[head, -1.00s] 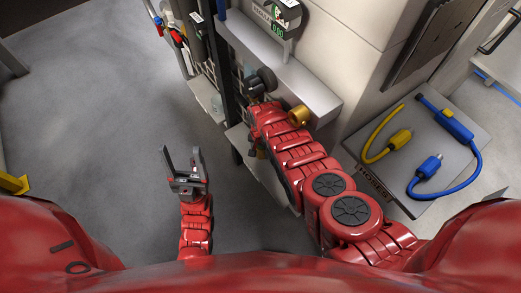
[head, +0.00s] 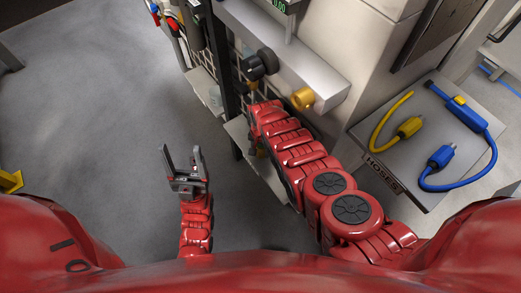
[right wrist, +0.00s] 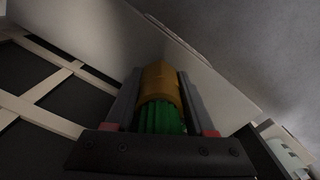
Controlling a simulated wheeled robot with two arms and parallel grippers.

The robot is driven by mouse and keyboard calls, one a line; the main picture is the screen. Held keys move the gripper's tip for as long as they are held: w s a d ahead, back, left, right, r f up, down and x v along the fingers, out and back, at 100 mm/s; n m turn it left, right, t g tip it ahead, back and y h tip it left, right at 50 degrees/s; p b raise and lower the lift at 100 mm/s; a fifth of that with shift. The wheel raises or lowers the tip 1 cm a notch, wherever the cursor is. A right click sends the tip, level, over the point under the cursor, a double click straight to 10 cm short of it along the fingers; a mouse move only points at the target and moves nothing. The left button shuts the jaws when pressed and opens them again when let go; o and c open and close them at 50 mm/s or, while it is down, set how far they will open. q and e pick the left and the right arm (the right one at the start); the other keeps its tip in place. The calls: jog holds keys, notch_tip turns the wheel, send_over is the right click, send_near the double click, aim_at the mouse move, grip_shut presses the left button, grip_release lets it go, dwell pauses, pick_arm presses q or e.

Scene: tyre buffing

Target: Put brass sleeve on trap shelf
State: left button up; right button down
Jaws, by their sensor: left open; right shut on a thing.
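The brass sleeve (right wrist: 160,82) shows in the right wrist view between the two fingers of my right gripper (right wrist: 160,74), which is shut on it. A ribbed green part (right wrist: 160,119) shows at the near end of the brass piece. My left gripper (head: 183,152) is open and empty over the floor.
A black knob (head: 262,62) and a brass-coloured fitting (head: 303,98) sit at a pale ledge (head: 290,62) above the right arm. A grey hoses tray (head: 385,171) with yellow and blue hoses stands at the right.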

jog(key=shift+f+b, duration=0.35)
jog(key=shift+f, duration=0.05)
jog(key=shift+c, duration=0.8)
grip_release()
jog(key=shift+r, duration=0.1)
notch_tip(320, 180, up, 8)
jog(key=p, duration=0.7)
jog(key=shift+f+p, duration=0.2)
jog(key=shift+p, duration=0.1)
jog(key=shift+f, duration=0.1)
jog(key=shift+s+f, duration=0.1)
